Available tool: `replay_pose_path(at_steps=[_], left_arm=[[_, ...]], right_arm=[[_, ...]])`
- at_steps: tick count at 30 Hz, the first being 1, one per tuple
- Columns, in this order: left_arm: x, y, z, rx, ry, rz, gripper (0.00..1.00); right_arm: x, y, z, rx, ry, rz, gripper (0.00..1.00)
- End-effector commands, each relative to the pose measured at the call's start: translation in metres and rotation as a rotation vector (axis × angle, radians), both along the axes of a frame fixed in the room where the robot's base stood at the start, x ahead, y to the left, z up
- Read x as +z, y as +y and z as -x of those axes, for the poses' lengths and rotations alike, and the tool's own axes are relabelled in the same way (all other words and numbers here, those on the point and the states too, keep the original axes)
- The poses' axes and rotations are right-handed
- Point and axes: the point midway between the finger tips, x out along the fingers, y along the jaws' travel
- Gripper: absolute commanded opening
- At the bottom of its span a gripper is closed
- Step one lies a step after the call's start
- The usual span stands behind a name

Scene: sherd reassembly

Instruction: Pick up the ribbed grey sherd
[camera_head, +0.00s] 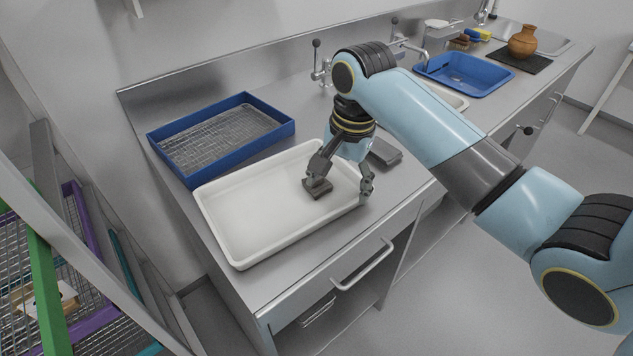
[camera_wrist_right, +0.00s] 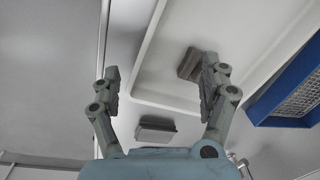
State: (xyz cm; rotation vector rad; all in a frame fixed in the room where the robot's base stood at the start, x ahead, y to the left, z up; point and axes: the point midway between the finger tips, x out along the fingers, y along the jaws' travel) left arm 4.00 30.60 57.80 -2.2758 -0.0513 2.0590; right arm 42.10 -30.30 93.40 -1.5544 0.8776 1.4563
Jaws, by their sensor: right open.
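The sherd (camera_head: 317,190) is a small dark grey-brown piece lying in the white tray (camera_head: 225,250). In the right wrist view the sherd (camera_wrist_right: 188,63) shows faint ridges and lies beside the picture-right finger, which overlaps its edge. My right gripper (camera_head: 340,190) points down over the tray's right end, jaws spread, with nothing between them. In the head view one finger is in front of the sherd and hides part of it; I cannot tell whether they touch. The right gripper (camera_wrist_right: 160,72) also shows open in the wrist view. My left gripper is not in view.
A blue tray with a wire grid (camera_head: 220,140) stands behind the white tray. A small grey block (camera_head: 384,152) lies on the counter to the right. Taps, a blue basin (camera_head: 463,75) and a brown pot (camera_head: 522,42) are further right. The counter's front edge is close.

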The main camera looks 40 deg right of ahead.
Motion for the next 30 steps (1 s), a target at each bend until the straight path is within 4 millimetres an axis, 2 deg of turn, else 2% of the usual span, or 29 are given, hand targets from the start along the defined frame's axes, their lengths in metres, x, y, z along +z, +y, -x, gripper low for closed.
replay_pose_path(at_steps=[1,4,7,10,18,26,30], left_arm=[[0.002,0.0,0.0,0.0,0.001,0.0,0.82],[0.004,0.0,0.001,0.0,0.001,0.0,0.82],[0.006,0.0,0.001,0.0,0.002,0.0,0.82],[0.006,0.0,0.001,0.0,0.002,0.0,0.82],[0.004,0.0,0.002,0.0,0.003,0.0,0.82],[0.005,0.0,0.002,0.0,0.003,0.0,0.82],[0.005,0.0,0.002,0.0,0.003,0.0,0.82]], right_arm=[[0.013,-0.005,-0.019,-0.095,0.012,-0.018,0.79],[0.036,-0.011,-0.047,-0.312,0.059,-0.062,0.79],[0.054,-0.016,-0.065,-0.466,0.097,-0.091,0.79],[0.058,-0.017,-0.071,-0.541,0.119,-0.105,0.79],[0.018,-0.011,-0.072,-0.557,0.124,-0.107,0.79],[-0.006,-0.008,-0.072,-0.556,0.123,-0.106,0.79],[-0.029,-0.005,-0.071,-0.555,0.122,-0.107,0.79]])
